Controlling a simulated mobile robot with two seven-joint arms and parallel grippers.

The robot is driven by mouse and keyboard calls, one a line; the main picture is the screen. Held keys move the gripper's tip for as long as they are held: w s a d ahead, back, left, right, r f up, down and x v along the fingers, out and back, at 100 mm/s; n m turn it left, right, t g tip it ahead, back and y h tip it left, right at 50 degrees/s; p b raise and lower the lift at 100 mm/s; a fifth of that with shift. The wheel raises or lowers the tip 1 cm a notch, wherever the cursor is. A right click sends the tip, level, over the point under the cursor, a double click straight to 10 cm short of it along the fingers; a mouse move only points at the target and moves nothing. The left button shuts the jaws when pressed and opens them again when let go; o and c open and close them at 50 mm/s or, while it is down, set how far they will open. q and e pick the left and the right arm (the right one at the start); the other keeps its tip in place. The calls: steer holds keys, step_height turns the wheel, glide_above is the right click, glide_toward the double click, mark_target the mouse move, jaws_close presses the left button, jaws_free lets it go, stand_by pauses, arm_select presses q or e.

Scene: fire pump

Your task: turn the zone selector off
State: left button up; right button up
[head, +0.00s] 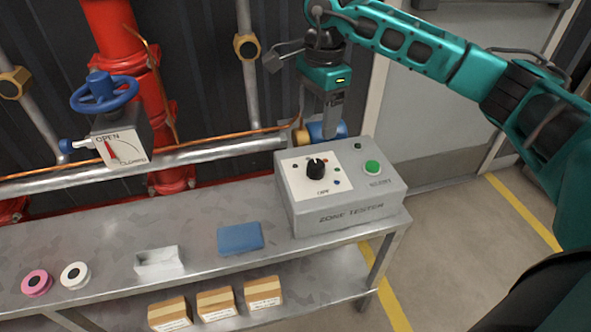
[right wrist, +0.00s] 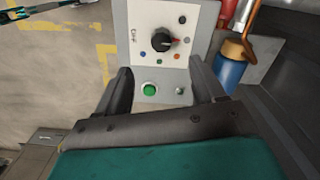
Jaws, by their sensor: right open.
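The zone selector is a black knob (head: 316,168) on the white panel of the grey zone tester box (head: 352,215). Colored dots ring it, and the word OFF is on the panel's near side in the head view. My right gripper (head: 333,133) hangs above the back of the box. In its wrist view, the gripper's fingers (right wrist: 163,78) are apart and empty, with the knob beyond their tips. My left gripper is not in view.
A green button (head: 372,167) sits right of the knob. The box stands at the right end of a metal bench (head: 205,270). A blue block (head: 240,238) and a white tray (head: 159,262) lie to its left. A red pipe and blue handwheel (head: 104,92) stand behind.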

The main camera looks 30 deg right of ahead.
mark_target(318, 163)
steer(key=f, duration=0.4)
steer(key=f+b, duration=0.1)
steer(key=f, duration=0.3)
steer(key=f+b, duration=0.1)
steer(key=f, duration=0.3)
steer(key=shift+d+f, duration=0.3)
steer(key=shift+c, duration=0.3)
steer(key=c, duration=1)
